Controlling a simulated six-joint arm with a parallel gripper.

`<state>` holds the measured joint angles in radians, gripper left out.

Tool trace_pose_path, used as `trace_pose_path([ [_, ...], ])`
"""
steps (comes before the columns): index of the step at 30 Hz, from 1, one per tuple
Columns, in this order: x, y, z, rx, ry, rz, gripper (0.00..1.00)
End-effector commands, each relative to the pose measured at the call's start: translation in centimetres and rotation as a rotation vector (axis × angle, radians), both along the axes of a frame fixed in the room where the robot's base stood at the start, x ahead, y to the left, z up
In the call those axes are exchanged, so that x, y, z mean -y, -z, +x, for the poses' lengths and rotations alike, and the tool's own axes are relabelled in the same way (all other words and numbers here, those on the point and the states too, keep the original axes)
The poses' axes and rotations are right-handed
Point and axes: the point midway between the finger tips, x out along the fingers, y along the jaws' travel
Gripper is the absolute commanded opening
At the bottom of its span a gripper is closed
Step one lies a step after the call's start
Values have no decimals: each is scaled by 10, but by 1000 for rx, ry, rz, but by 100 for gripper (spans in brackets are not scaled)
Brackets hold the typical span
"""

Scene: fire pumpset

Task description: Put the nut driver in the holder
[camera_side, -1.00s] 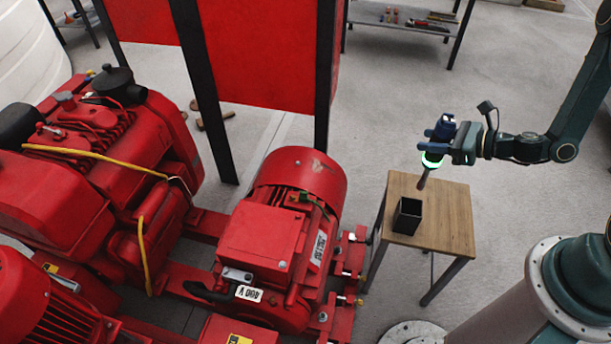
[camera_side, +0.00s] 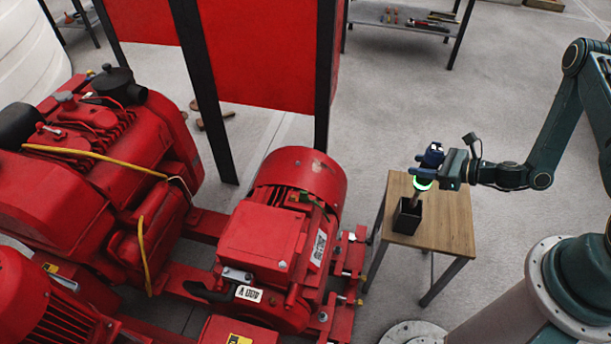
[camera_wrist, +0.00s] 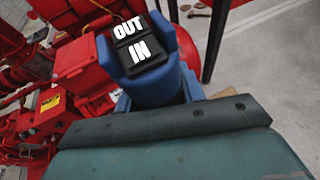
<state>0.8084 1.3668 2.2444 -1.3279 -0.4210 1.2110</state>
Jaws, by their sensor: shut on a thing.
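The nut driver (camera_side: 433,154) is a dark blue tool with a glowing green ring and a thin shaft pointing down. My gripper (camera_side: 437,170) is shut on its body and holds it nearly upright, slightly tilted. The holder (camera_side: 407,218) is a black open-topped box on a small wooden table. The shaft's lower end is at the holder's opening; whether its tip is inside or behind the rim I cannot tell. In the wrist view the nut driver (camera_wrist: 150,75) shows its black OUT/IN switch; its shaft and the holder are hidden there.
The small wooden table (camera_side: 452,220) is otherwise bare. The red motor and pump set (camera_side: 265,235) stands close to its left. A shelf with tools (camera_side: 400,18) is at the back. Grey floor is open behind and to the right of the table.

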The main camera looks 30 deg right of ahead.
Motion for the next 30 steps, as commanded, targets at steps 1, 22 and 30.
trace_pose_path([
  [1,0,8,0,1,1,3,7],
  [22,0,74,1,2,1,1,7],
  [30,0,83,0,1,0,2,7],
])
